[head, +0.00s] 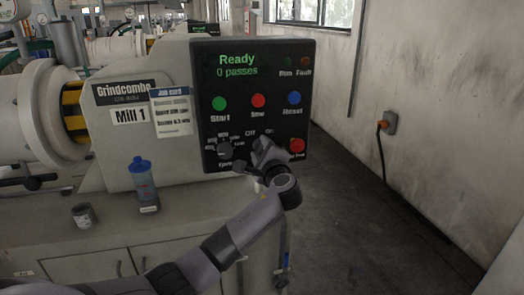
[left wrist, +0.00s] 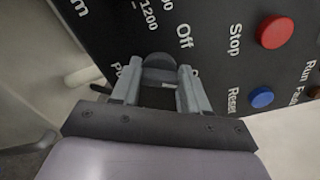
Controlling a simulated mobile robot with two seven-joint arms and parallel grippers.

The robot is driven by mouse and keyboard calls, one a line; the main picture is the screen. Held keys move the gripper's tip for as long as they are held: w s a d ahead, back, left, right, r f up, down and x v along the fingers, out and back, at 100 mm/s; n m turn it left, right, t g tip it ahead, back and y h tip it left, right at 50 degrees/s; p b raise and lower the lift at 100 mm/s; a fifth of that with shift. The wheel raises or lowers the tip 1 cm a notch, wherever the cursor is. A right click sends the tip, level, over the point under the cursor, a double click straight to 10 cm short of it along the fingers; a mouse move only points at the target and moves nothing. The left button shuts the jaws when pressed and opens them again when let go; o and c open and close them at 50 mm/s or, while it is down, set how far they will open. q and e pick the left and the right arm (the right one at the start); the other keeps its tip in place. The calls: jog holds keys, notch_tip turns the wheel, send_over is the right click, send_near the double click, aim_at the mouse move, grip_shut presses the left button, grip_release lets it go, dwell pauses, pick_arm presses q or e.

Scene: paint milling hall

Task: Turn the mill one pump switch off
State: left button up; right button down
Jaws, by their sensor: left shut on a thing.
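The Mill 1 control panel (head: 255,75) is black, with a screen reading "Ready, 0 passes". My left gripper (head: 264,148) is at its lower middle, below the "Off" label. In the left wrist view, my left gripper (left wrist: 161,82) is shut on a dark grey rotary knob, the pump switch (left wrist: 160,66), with one finger on each side. "Off" is printed beside the knob; a second label is mostly covered by a finger. In the head view the gripper hides the knob. I cannot tell which way the switch points. My right gripper is in neither view.
A speed dial (head: 225,150) is left of the gripper, and a red button (head: 297,146) is right of it. Green Start (head: 219,103), red Stop (head: 258,101) and blue Reset (head: 294,98) buttons sit above. A blue-capped bottle (head: 143,180) stands left. Floor is clear at right.

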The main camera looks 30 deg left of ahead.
pick_arm(q)
jog(key=shift+f+n+b, duration=0.15)
jog(key=shift+n+b, duration=0.65)
jog(key=shift+b, duration=0.2)
jog(key=n+b, duration=0.7)
jog(key=b, duration=0.1)
jog(key=shift+f+n, duration=0.2)
jog(key=shift+n, duration=0.5)
jog(key=shift+a+r+n+b, duration=0.1)
jog(key=shift+n+b, duration=0.8)
jog(key=shift+b, duration=0.1)
jog(key=shift+r, duration=0.1)
jog(key=o, duration=1.1)
jog(key=shift+c, duration=0.2)
